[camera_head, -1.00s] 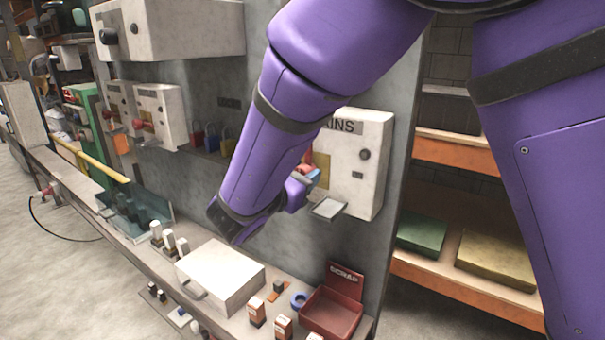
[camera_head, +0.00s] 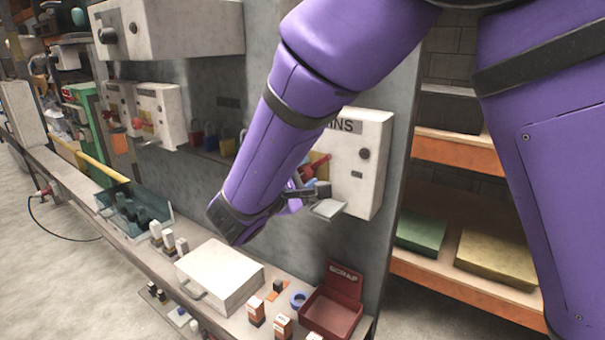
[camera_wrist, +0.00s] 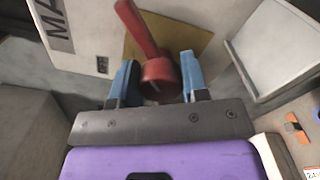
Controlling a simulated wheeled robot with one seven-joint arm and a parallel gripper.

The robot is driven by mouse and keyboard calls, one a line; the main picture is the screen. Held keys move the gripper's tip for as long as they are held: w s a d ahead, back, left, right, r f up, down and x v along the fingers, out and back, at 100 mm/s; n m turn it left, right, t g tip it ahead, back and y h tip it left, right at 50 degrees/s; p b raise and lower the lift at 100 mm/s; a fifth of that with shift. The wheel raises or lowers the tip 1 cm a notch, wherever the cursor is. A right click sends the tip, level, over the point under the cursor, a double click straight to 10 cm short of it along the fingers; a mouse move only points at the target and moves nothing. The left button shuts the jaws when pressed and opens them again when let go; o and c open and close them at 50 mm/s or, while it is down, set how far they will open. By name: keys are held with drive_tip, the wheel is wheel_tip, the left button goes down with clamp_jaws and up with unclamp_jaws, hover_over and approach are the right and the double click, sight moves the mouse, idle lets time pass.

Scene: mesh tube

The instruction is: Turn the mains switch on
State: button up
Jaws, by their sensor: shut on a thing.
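The mains switch box (camera_head: 362,175) is a pale box on the grey panel, partly hidden by my arm in the head view. Its lettering also shows at the left of the wrist view (camera_wrist: 54,22). A red switch handle (camera_head: 316,166) slants up to the right in the head view. In the wrist view the handle (camera_wrist: 138,30) runs up-left from a round red hub (camera_wrist: 160,80), before a yellow plate. My gripper (camera_wrist: 160,70) has its blue fingers on either side of the red hub, shut on the handle's hub end. It shows small in the head view (camera_head: 318,190).
Below are a white case (camera_head: 220,272), a red scrap bin (camera_head: 330,312) and small boxes on the bench. Padlocks (camera_head: 210,135) hang left of my arm.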

drive_tip(key=m, duration=0.4)
drive_tip(key=shift+f, duration=0.1)
drive_tip(key=shift+f+m, duration=0.1)
drive_tip(key=shift+m, duration=2.1)
drive_tip(key=o, duration=0.9)
drive_tip(key=v, duration=1.1)
